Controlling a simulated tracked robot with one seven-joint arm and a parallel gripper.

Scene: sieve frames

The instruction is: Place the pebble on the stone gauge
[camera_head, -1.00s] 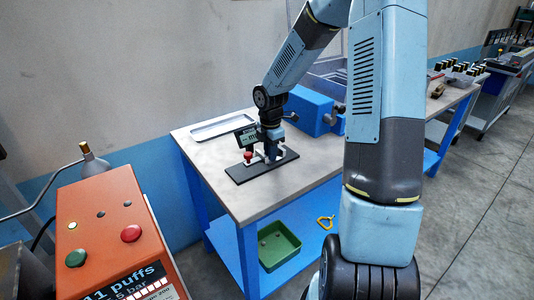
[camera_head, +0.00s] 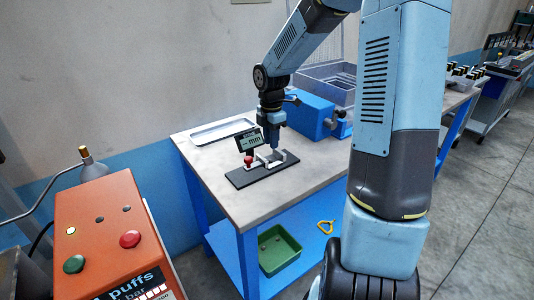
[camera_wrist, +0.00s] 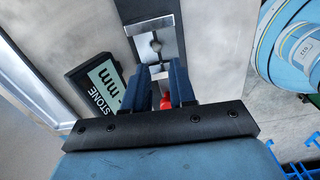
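The stone gauge is a dark base plate (camera_head: 240,178) on the table with pale metal jaws (camera_head: 276,163), a red knob (camera_head: 249,160) and a tilted display (camera_head: 249,140) reading dashes and "mm". The wrist view shows the display (camera_wrist: 103,85), marked STONE, and the metal jaws (camera_wrist: 157,22). A small grey shape (camera_wrist: 156,45) lies between the jaws; it may be the pebble, but I cannot tell surely. My gripper (camera_head: 273,147) is above the gauge, pointing down. In the wrist view its two dark blue fingers (camera_wrist: 163,72) stand apart with nothing visible held between them.
A blue machine (camera_head: 310,115) and a shallow metal tray (camera_head: 222,130) stand behind the gauge on the table (camera_head: 215,160). An orange control box (camera_head: 105,225) is at left.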

